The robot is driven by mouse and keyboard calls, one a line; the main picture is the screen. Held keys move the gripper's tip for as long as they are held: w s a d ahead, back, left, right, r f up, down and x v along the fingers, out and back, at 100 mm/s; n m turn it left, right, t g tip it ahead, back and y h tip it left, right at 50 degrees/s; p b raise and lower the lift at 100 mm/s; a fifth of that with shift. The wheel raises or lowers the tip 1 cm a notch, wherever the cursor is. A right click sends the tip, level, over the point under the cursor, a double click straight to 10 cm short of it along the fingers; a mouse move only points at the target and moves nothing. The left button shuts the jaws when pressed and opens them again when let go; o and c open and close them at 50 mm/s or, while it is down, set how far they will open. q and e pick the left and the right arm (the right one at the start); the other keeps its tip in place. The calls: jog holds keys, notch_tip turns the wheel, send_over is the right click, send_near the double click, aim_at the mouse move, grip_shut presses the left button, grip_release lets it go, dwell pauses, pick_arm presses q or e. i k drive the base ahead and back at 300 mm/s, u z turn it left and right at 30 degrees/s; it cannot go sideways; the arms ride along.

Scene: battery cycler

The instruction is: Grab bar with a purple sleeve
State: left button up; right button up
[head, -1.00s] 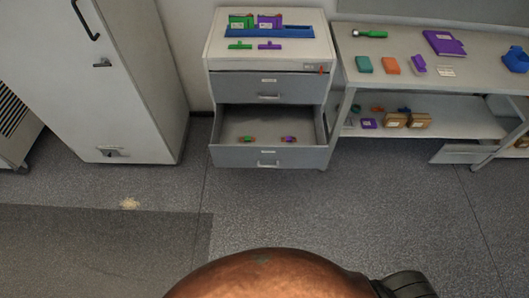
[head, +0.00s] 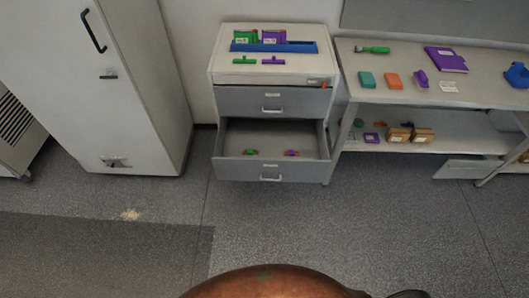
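A small item with a purple middle and orange-looking ends (head: 290,153) lies in the open lower drawer (head: 272,172) of the grey cabinet; it looks like the bar with a purple sleeve, but is too small to be sure. A similar item with a green middle (head: 250,152) lies to its left in the same drawer. On the cabinet top (head: 320,60) lie a purple T-shaped piece (head: 272,61) and a green one (head: 244,61), in front of a blue holder (head: 300,47) with a green and a purple block. Neither of my grippers is in view.
The upper drawer (head: 271,101) is shut. A bench (head: 405,99) to the right holds a purple binder (head: 446,59) and small coloured items, with boxes on its lower shelf. A tall white cabinet (head: 135,110) stands at left. The floor (head: 330,225) before the drawers is clear.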

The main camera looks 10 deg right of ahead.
aim_at(291, 152)
jog(key=z, duration=0.3)
jog(key=i, duration=0.85)
jog(key=u, duration=0.2)
